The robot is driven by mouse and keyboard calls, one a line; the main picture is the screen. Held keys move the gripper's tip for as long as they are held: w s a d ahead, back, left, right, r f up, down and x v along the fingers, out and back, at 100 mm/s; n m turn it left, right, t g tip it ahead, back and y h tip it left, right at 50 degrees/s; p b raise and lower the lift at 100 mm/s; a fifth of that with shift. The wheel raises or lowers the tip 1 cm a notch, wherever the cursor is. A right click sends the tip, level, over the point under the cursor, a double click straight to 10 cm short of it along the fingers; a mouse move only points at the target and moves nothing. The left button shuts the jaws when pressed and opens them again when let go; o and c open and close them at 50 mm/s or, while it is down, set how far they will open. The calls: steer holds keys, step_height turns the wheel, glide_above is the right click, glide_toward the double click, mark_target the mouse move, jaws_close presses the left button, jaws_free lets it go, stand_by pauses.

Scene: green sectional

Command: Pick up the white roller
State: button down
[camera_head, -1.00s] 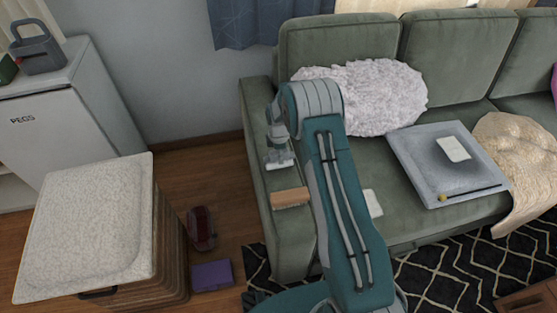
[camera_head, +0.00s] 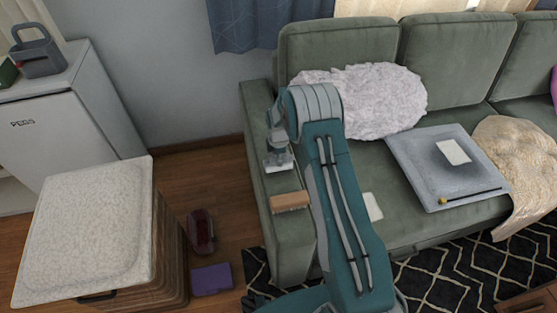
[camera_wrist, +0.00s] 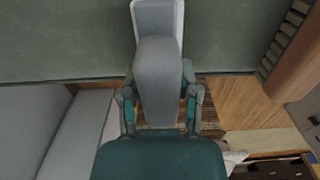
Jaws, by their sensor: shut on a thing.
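The white roller (camera_head: 279,168) shows in the head view just under my gripper (camera_head: 278,152), at the sofa's left armrest. In the wrist view, my gripper (camera_wrist: 159,95) is shut with a finger on either side of a grey, rounded part of the roller (camera_wrist: 158,75). A white edge shows beyond this grey part, over the green armrest. The fingers look small and partly blurred in the head view. I cannot tell whether the roller still touches the armrest.
A wooden brush (camera_head: 290,201) lies on the armrest (camera_head: 285,238) close by; it also shows at the right of the wrist view (camera_wrist: 295,50). A purple box (camera_head: 212,279) is on the floor.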

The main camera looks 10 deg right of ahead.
step_height(320, 180, up, 3)
steer(key=shift+f, duration=0.1)
steer(key=s+d+r, duration=0.8)
steer(key=s+r, duration=0.1)
steer(key=s, duration=0.2)
steer(key=shift+r, duration=0.3)
steer(key=shift+s+d, duration=0.1)
steer(key=c, duration=1.2)
jaws_free()
steer(key=shift+c, duration=0.7)
